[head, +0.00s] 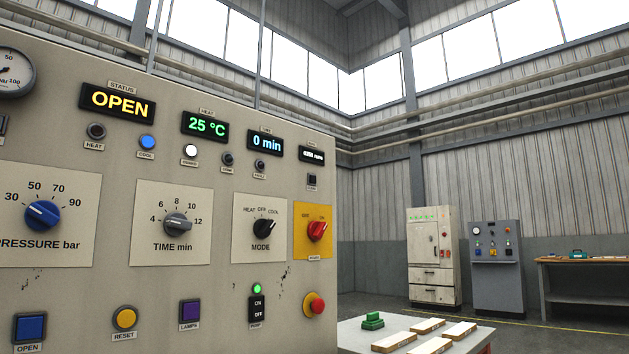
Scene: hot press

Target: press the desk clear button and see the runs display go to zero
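The control desk panel (110,175) fills the left half of the head view. Near its right edge is a small dark counter display (312,156) with white digits and what looks like "runs"; the digits are too small to read surely. Just below it is a small black square button (312,180) with a tiny label that I cannot read; it may be the clear button. Neither of my grippers is in view, and nothing touches the panel.
Close to the square button are the time display (265,143) and a red rotary switch (317,230) on a yellow plate. A white table (360,335) with wooden blocks and a green object stands right of the panel. Cabinets (433,255) and a workbench (585,263) stand farther back.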

